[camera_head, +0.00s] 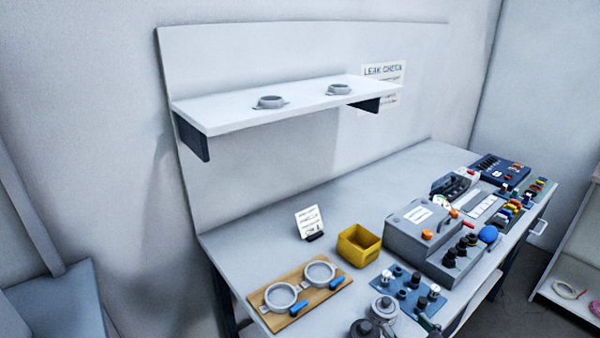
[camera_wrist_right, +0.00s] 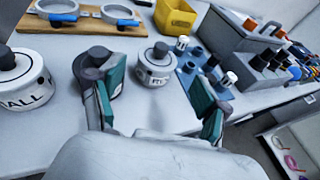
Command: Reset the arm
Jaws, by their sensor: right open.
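My right gripper (camera_wrist_right: 158,112) is open and empty, its two green-padded fingers spread apart above the bench in the right wrist view. In the head view only a small part of my right gripper (camera_head: 430,326) shows at the bottom edge, by the black-knobbed jars. A small lettered white jar with a dark knob (camera_wrist_right: 155,66) stands beyond the gap between the fingers. A larger white jar (camera_wrist_right: 24,82) is to the left. A dark-knobbed grey piece (camera_wrist_right: 93,68) is partly behind the left finger. My left gripper is not in view.
The bench (camera_head: 260,225) holds a wooden board with two ring clamps (camera_head: 300,290), a yellow bin (camera_head: 358,246), a blue peg plate (camera_head: 408,288) and a grey control box (camera_head: 425,235). A shelf (camera_head: 300,100) carries two grey rings. The bench's back left is largely clear.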

